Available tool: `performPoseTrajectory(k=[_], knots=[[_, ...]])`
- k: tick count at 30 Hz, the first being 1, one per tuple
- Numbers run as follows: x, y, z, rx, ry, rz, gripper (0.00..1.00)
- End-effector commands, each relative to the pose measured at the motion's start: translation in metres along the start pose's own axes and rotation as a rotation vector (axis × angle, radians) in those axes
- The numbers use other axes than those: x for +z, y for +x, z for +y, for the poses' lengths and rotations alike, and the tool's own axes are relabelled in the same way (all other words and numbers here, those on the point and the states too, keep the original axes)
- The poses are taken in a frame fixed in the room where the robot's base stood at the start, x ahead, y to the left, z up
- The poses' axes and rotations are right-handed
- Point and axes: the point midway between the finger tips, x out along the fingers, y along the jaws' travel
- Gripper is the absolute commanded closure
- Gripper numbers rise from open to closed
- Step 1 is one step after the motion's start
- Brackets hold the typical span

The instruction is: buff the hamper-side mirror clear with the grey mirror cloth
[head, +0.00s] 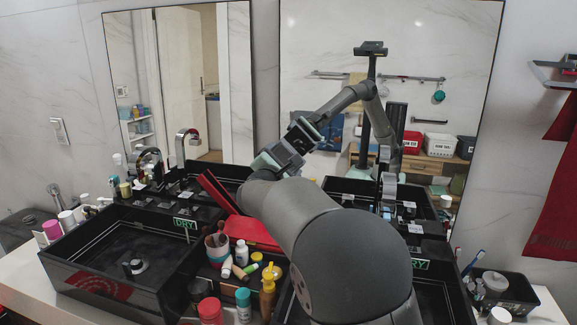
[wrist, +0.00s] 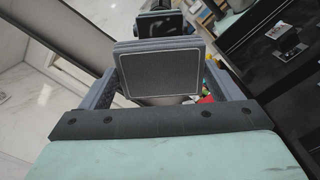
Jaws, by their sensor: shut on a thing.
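The grey mirror cloth (wrist: 163,72), a flat dark-grey pad with a pale outline, is held between the two fingers of my gripper (wrist: 165,88). In the head view my gripper (head: 298,138) is raised in front of the lower left part of the large right mirror (head: 440,55). The cloth's reflection shows just beyond it in the wrist view; I cannot tell whether cloth and glass touch. A second, narrower mirror (head: 205,60) hangs to the left. No hamper is clearly visible, and I cannot make out distinct smears on either mirror.
Black vessel sinks stand below the mirrors; the left basin (head: 75,280) has a DRY sign. Bottles, a cup (head: 217,246) and a red case (head: 250,232) crowd the counter between the sinks, under my arm. A red towel (head: 553,200) hangs at right.

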Motion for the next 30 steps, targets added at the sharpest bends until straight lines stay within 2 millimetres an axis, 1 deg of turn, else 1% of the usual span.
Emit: performPoseTrajectory(k=[1, 9, 15, 21, 30], knots=[[0.003, 0.004, 0.002, -0.001, -0.001, -0.002, 0.34], [0.004, 0.033, 0.002, -0.004, -0.001, -0.003, 0.34], [0.003, 0.049, 0.000, -0.004, -0.001, -0.003, 0.34], [0.002, 0.055, -0.001, -0.004, 0.000, -0.003, 0.34], [0.002, 0.055, -0.001, -0.004, 0.000, -0.003, 0.34]])
